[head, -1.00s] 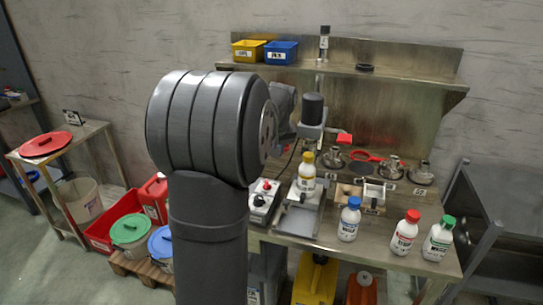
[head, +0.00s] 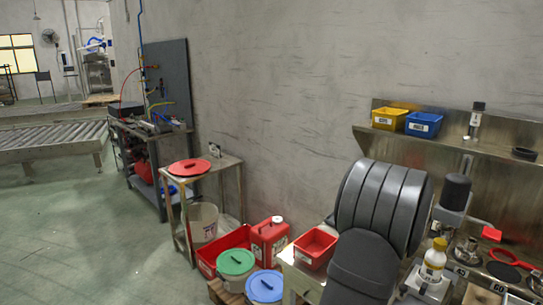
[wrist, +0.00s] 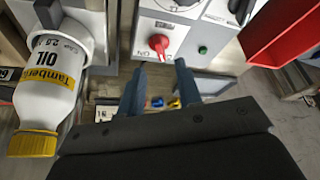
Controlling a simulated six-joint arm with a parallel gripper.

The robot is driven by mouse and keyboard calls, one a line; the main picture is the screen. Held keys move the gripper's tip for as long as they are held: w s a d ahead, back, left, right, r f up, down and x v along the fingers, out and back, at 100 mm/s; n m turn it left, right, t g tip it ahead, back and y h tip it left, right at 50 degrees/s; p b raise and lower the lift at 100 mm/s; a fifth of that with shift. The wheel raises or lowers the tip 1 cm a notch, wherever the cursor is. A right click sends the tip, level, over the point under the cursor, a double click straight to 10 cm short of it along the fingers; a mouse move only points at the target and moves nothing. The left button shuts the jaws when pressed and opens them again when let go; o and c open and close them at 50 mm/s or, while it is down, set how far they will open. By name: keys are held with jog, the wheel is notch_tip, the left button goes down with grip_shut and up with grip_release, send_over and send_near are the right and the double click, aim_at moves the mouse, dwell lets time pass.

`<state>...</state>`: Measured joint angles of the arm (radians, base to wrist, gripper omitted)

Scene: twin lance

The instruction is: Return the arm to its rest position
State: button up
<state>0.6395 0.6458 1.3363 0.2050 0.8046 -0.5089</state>
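My gripper (wrist: 158,74) shows in the wrist view with its two blue-grey fingers apart and nothing between them. It points toward a control box (wrist: 165,28) with a red knob and a green button. My own dark arm links fill the right middle of the head view and hide the gripper there. A white oil bottle with a yellow cap (wrist: 48,85) is left of the fingers in the wrist view, apart from them. A yellow-capped bottle (head: 433,262) stands upright on the bench in the head view.
A red tray (head: 315,248) sits on the bench left of my arm; a red bin (wrist: 275,30) shows at the wrist view's upper right. A steel shelf (head: 460,150) holds a yellow bin (head: 389,119) and a blue bin (head: 423,124). Lidded buckets stand lower left. Open floor lies left.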

jog(key=x, duration=0.5)
jog(key=shift+w+f, duration=0.1)
jog(key=shift+f, duration=0.2)
jog(key=v, duration=1.7)
jog(key=x, duration=1.7)
jog(key=shift+f, duration=0.15)
jog(key=shift+r+m, duration=0.2)
jog(key=shift+m, duration=0.4)
jog(key=shift+w+a+m+g+h, duration=0.1)
jog(key=shift+m+g+h, duration=0.3)
jog(key=shift+m, duration=0.7)
jog(key=shift+w+a+m+g+h, duration=0.15)
jog(key=shift+m+h, duration=0.35)
jog(key=shift+m, duration=0.6)
jog(key=shift+w+a+m+g+h, duration=0.1)
jog(key=shift+m+g+h, duration=0.35)
jog(key=shift+m, duration=1.15)
jog(key=shift+m+g+h, duration=0.15)
jog(key=shift+m+g, duration=0.45)
jog(key=shift+m, duration=1)
